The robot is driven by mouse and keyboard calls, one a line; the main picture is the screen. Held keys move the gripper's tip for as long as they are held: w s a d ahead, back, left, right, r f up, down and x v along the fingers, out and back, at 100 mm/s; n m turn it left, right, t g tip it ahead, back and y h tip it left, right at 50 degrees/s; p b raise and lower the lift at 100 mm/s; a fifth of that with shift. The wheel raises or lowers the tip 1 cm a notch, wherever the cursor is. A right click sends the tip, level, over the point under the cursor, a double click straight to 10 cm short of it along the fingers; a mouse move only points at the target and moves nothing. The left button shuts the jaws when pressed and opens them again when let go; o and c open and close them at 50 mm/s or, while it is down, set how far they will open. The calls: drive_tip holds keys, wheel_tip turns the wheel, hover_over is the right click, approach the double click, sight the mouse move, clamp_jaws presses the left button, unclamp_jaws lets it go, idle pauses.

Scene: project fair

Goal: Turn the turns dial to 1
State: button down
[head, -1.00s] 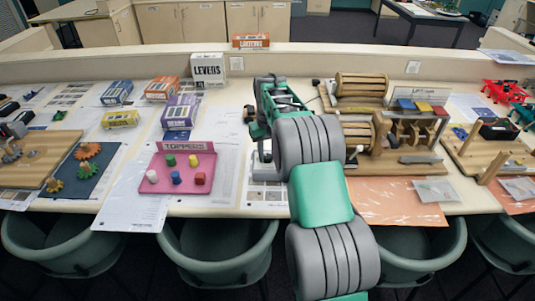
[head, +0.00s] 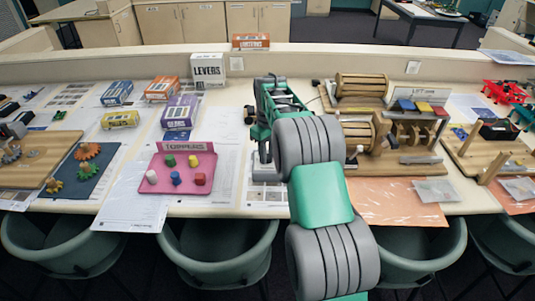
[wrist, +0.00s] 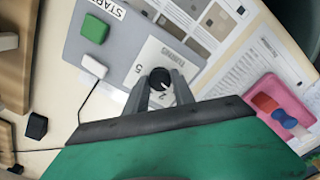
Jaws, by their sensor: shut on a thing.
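The turns dial (wrist: 159,77) is a small black round knob with a short white mark. It sits on a white plate (wrist: 150,58) printed with upside-down lettering and the numbers 5 and 2. My gripper (wrist: 160,88) is shut on the dial in the wrist view, with one grey finger on each side of it. The plate is part of a grey panel (wrist: 72,45) marked START, with a green square button (wrist: 94,29). In the head view my arm hides the dial and my fingertips. Which number the mark points at is too small to tell.
A white block (wrist: 95,66) with a cable lies beside the plate, and a black block (wrist: 37,126) lies farther left. The pink toppers tray (head: 155,185) stands left of my arm. A wooden drum apparatus (head: 363,85) stands close on its right. Papers cover the table between.

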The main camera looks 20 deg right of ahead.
sight(268, 156)
drive_tip(key=shift+r, duration=0.1)
drive_tip(key=c, duration=1.1)
unclamp_jaws()
drive_tip(key=shift+o, duration=0.2)
wheel_tip(268, 156, up, 7)
drive_tip(key=shift+f+b, duration=0.1)
drive_tip(key=shift+b, duration=0.5)
drive_tip(key=shift+r, duration=0.45)
